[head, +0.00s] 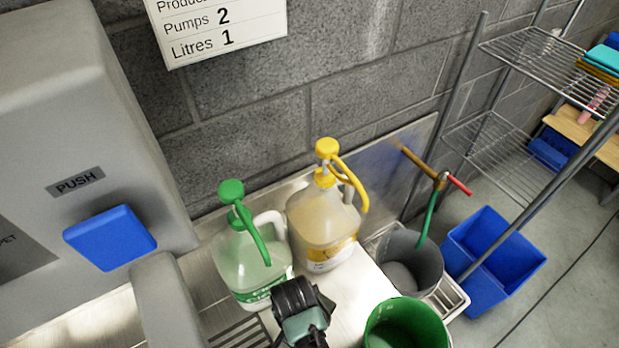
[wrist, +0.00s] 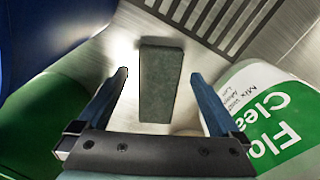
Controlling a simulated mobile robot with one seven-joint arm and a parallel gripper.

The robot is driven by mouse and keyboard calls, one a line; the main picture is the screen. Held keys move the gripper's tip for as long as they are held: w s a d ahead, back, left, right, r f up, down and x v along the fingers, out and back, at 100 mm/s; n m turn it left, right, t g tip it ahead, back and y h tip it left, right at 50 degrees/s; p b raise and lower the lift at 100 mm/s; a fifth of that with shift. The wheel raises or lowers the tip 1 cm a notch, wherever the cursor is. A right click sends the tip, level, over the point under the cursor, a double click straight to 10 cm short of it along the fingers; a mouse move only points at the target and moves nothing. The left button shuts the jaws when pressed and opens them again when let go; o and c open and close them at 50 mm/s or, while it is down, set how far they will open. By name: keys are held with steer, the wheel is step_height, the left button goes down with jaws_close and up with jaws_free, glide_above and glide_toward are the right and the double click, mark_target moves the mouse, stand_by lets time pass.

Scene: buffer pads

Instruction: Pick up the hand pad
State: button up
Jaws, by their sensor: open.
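The hand pad (wrist: 160,85), a flat grey-green oblong, lies on the bright metal surface in the middle of the wrist view. My gripper (wrist: 160,75) is open, with one blue finger on each side of the pad and a visible gap on both sides. It holds nothing. The wrist view does not show clearly how far above the pad the fingertips are. In the head view my dark wrist (head: 300,310) is at the bottom centre; the fingers cannot be made out and I cannot pick out the pad for certain.
A green-topped jug (head: 245,265) stands close beside my wrist, with a yellow-topped jug (head: 325,235) behind. A green bucket (head: 405,328) is at right, a grey bucket (head: 412,265) beyond it. A dispenser (head: 85,120) is left. Drain slots (wrist: 225,20) lie beyond the pad.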

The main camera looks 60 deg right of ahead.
steer(key=shift+d+f, duration=0.15)
steer(key=shift+f, duration=1.75)
steer(key=c, duration=1.4)
steer(key=shift+r, duration=0.15)
step_height(320, 180, up, 10)
